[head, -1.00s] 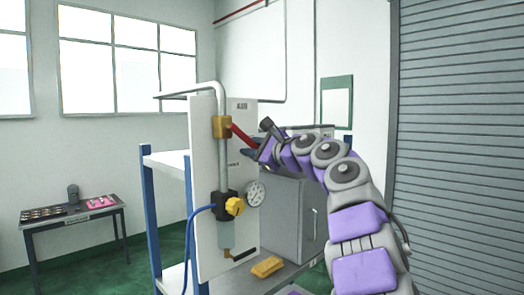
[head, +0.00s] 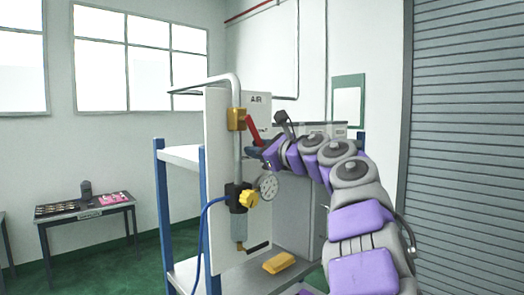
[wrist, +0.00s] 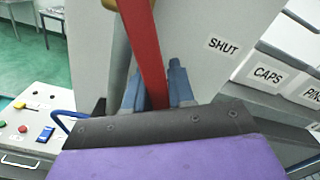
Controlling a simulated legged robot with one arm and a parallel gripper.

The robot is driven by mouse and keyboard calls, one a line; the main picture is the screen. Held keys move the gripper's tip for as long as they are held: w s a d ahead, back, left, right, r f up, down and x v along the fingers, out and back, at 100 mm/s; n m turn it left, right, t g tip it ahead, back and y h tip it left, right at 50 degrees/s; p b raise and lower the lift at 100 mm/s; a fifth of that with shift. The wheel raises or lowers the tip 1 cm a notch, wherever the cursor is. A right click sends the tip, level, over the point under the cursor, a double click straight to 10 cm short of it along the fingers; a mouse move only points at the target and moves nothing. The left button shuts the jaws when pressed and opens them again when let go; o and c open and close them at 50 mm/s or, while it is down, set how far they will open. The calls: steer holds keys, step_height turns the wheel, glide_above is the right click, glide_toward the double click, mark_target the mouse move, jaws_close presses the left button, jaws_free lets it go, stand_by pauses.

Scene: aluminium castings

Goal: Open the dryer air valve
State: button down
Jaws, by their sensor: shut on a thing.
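The air valve has a brass body (head: 237,119) on a grey pipe, in front of a white panel (head: 223,160) marked AIR. Its red lever handle (head: 254,130) slants steeply down and right from the body. My gripper (head: 257,151) is at the lower end of the handle. In the wrist view the red handle (wrist: 145,45) runs down between the two blue-grey fingers (wrist: 154,92), which are shut on it. Its lower tip is hidden by the gripper. A SHUT label (wrist: 224,46) is on the panel to the right of the handle.
Below the valve are a regulator with a yellow knob (head: 249,198), a round gauge (head: 267,186) and a blue hose (head: 201,230). A yellow block (head: 279,263) lies on the shelf. A grey cabinet (head: 300,215) stands behind, close to my arm. A small table (head: 90,212) stands at left.

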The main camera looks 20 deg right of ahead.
steer(key=shift+s+a+r, duration=0.1)
steer(key=shift+a+r, duration=0.05)
steer(key=shift+r, duration=0.2)
steer(key=c, duration=1.1)
jaws_free()
steer(key=shift+a, duration=0.2)
steer(key=shift+o, duration=0.3)
steer(key=shift+f, duration=0.15)
steer(key=shift+d+f, duration=0.1)
steer(key=shift+d, duration=0.2)
